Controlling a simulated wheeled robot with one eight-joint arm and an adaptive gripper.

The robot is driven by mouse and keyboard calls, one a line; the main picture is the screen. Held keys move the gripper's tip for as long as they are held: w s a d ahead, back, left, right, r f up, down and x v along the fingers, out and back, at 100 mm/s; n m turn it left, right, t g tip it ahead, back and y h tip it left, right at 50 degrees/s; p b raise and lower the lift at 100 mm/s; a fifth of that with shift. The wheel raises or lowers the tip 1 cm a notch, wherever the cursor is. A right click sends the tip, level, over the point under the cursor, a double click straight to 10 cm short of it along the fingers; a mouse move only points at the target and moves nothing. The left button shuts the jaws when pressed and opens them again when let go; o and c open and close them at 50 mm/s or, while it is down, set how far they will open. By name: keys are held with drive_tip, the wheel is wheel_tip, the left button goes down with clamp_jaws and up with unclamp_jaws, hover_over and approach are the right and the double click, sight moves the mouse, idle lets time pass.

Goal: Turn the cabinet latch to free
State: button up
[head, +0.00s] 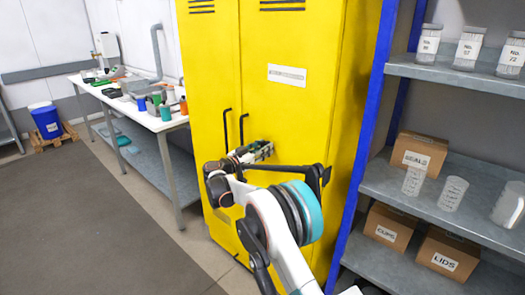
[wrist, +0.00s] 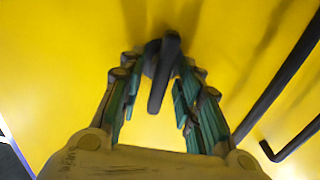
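The cabinet latch (wrist: 164,72) is a dark lever on the yellow cabinet door, seen in the wrist view. It points toward the gripper's palm, slightly tilted, with its upper end at a dark mount. My gripper (head: 264,150) is at the cabinet front in the head view. In the wrist view its two green-padded fingers stand on either side of the lever, with yellow showing between the lever and the pads. The gripper is open. In the head view the gripper hides the latch. The yellow cabinet (head: 290,110) has its doors shut.
Two black door handles (head: 227,130) are left of my gripper, close by; they show at right in the wrist view (wrist: 290,85). A blue-framed shelf (head: 455,205) with boxes and jars stands right. A cluttered workbench (head: 150,118) stands left, with open floor before it.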

clamp_jaws()
drive_tip(key=shift+n, duration=0.3)
drive_tip(key=n, duration=0.3)
drive_tip(key=shift+w+a+n, duration=0.1)
drive_tip(key=shift+a+n, duration=0.05)
drive_tip(key=shift+n, duration=0.15)
drive_tip(key=n, duration=0.4)
drive_tip(key=shift+a+f+n+p, duration=0.1)
drive_tip(key=shift+n+p, duration=0.2)
drive_tip(key=shift+p, duration=0.1)
drive_tip(key=shift+w+a+f+n, duration=0.1)
drive_tip(key=shift+f+n, duration=0.05)
drive_tip(key=shift+n, duration=2.1)
drive_tip(key=shift+w+a+f+n, duration=0.1)
drive_tip(key=shift+f+n, duration=0.05)
drive_tip(key=shift+n, duration=2.1)
